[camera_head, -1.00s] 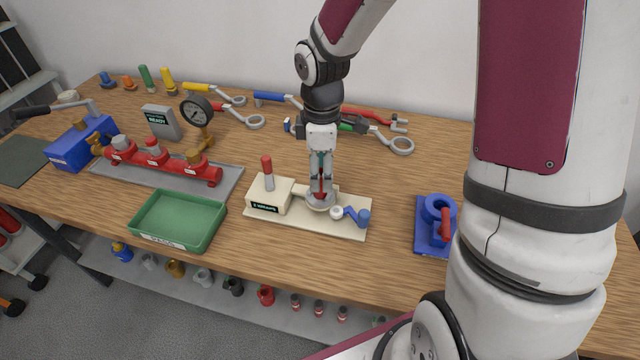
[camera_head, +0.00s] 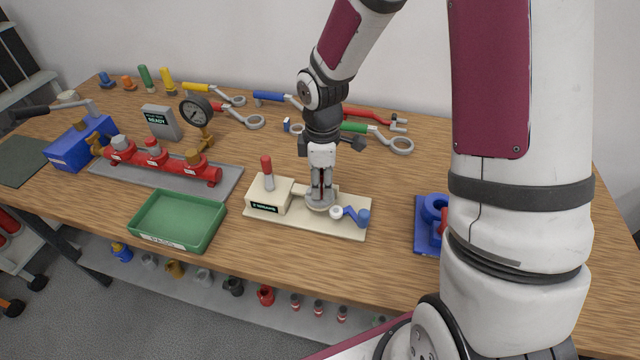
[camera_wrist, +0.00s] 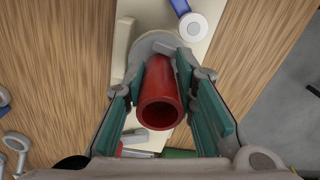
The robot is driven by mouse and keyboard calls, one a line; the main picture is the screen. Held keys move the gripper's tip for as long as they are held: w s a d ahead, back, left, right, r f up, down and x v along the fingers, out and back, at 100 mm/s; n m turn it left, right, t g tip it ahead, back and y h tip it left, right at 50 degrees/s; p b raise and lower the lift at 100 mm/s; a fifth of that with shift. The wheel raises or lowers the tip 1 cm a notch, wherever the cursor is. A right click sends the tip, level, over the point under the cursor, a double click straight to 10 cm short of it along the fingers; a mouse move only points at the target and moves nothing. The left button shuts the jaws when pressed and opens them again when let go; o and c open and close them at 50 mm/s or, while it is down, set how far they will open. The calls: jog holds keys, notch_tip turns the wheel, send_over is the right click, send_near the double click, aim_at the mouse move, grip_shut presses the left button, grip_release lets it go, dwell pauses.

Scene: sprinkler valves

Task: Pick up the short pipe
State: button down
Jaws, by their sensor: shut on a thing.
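The short pipe is a red hollow tube (camera_wrist: 160,107). In the wrist view it stands between my gripper's two green-padded fingers, its open end facing the camera. My gripper (camera_head: 320,197) is shut on it, above a round grey seat on the cream fixture (camera_head: 342,225). The pads lie close along both sides of the pipe. In the head view my fingers hide almost all of the pipe. Whether its lower end touches the seat cannot be told.
A red-handled lever (camera_head: 267,172) rises left of my gripper, and a blue crank (camera_head: 358,215) sits close on its right. A green tray (camera_head: 178,246) lies front left. A red valve manifold (camera_head: 160,160) stands at left, a blue fixture (camera_head: 428,245) at right. Wrenches lie behind.

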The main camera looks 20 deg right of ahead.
aim_at(322, 174)
jog(key=shift+r, duration=0.4)
jog(key=r, duration=0.3)
jog(key=shift+s+a, duration=0.1)
jog(key=shift+s, duration=0.2)
jog(key=s+a+p, duration=0.1)
jog(key=s+a, duration=0.1)
jog(key=s, duration=0.5)
jog(key=s+a+r, duration=0.1)
jog(key=s+a, duration=0.2)
jog(key=s, duration=0.4)
jog(key=shift+s+p, duration=0.3)
jog(key=shift+p, duration=0.1)
jog(key=shift+r, duration=0.2)
notch_tip(322, 174, up, 5)
jog(key=p, duration=0.4)
jog(key=shift+d+f, duration=0.1)
